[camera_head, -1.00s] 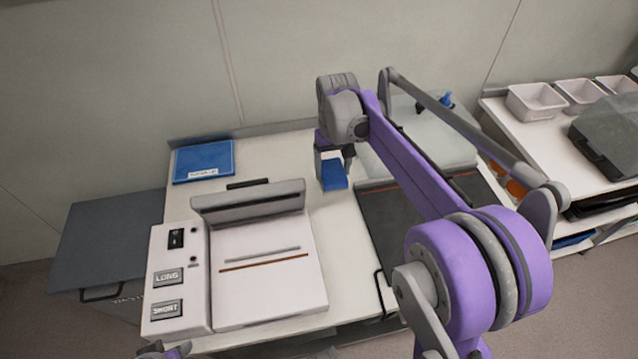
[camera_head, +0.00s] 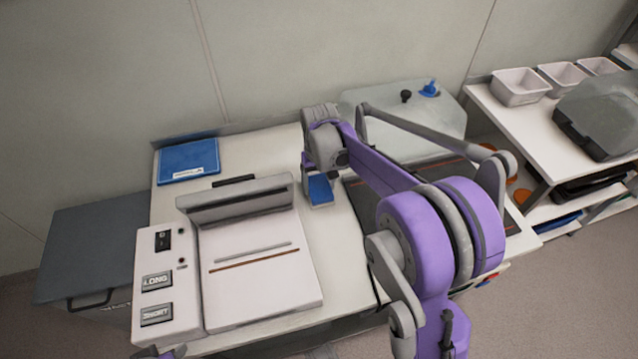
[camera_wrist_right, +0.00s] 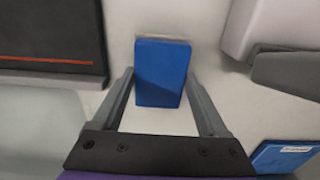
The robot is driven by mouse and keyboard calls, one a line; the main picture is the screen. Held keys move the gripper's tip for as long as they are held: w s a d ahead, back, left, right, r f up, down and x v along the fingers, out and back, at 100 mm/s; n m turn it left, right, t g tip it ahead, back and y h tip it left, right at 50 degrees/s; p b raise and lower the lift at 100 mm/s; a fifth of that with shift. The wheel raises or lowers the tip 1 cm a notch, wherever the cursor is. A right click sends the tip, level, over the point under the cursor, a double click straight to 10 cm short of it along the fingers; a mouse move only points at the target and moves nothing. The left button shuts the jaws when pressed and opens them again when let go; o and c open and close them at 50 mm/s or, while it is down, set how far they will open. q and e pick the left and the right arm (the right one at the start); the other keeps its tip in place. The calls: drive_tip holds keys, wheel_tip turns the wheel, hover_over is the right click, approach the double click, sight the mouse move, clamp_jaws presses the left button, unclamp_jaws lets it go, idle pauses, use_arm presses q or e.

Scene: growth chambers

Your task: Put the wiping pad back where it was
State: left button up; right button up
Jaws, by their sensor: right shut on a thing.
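The wiping pad is a blue block (camera_head: 320,190) with a pale strip along one edge. It is just right of the white sealer's raised grey lid, over the white bench top. In the right wrist view the pad (camera_wrist_right: 162,72) sits between the two grey fingers of my right gripper (camera_wrist_right: 160,82), which is shut on it. In the head view my right gripper (camera_head: 318,178) is mostly hidden behind its own wrist. Whether the pad touches the bench cannot be told. Only a sliver of my left arm shows at the bottom left edge; its jaws do not show.
The white sealer (camera_head: 262,285) with LONG and SHORT buttons is left of the pad. A blue flat folder (camera_head: 188,157) lies at the back left. A dark mat (camera_head: 360,205) is to the right, near a grey machine (camera_head: 385,110). Bare bench (camera_head: 325,245) lies in front.

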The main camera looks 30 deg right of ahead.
sight(319, 187)
drive_tip(key=shift+f, duration=0.1)
drive_tip(key=o, duration=1.2)
drive_tip(key=shift+r, duration=0.25)
wheel_tip(319, 187, up, 12)
drive_tip(key=p, duration=0.1)
drive_tip(key=shift+s+f, duration=0.15)
drive_tip(key=shift+f, duration=0.05)
